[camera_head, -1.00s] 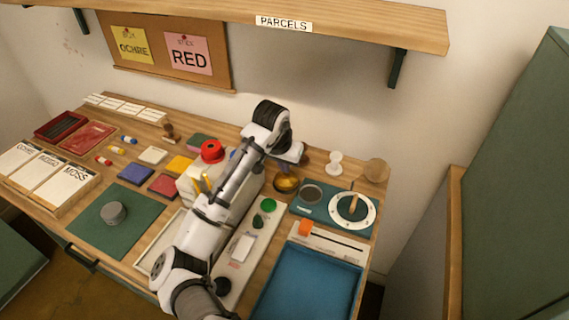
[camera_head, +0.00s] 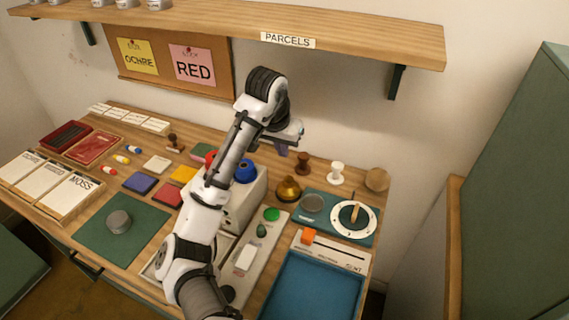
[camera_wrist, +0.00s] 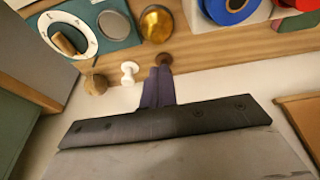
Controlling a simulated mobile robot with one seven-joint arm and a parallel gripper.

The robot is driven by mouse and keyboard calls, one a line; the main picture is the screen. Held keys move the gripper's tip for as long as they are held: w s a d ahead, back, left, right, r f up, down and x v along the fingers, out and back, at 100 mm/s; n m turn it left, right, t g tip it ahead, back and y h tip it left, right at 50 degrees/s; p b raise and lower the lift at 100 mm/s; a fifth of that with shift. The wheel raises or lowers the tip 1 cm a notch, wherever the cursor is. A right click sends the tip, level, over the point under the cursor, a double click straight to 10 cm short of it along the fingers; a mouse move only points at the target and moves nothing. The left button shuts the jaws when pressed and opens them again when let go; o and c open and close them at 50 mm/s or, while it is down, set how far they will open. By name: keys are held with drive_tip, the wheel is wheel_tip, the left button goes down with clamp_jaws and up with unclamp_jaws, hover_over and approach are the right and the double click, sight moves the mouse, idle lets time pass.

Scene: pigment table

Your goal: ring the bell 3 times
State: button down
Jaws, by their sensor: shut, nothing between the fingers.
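The bell is a brass dome (camera_head: 288,189) on the table, behind the green button and left of the teal scale-like panel. It also shows at the top of the wrist view (camera_wrist: 157,24). My gripper (camera_head: 284,151) is above the bell and towards the wall, clear of it, with nothing held. In the wrist view its dark fingers (camera_wrist: 160,76) are together, and the bell lies beyond the tips, apart from them.
A brown-handled stamp (camera_head: 303,164) and a white one (camera_head: 337,172) stand beside the bell. A pale box with a blue spool (camera_head: 245,171) is at its left. The teal panel (camera_head: 312,217) is at its right. The PARCELS shelf (camera_head: 350,35) hangs above.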

drive_tip(key=shift+v, duration=1.05)
idle(1.7)
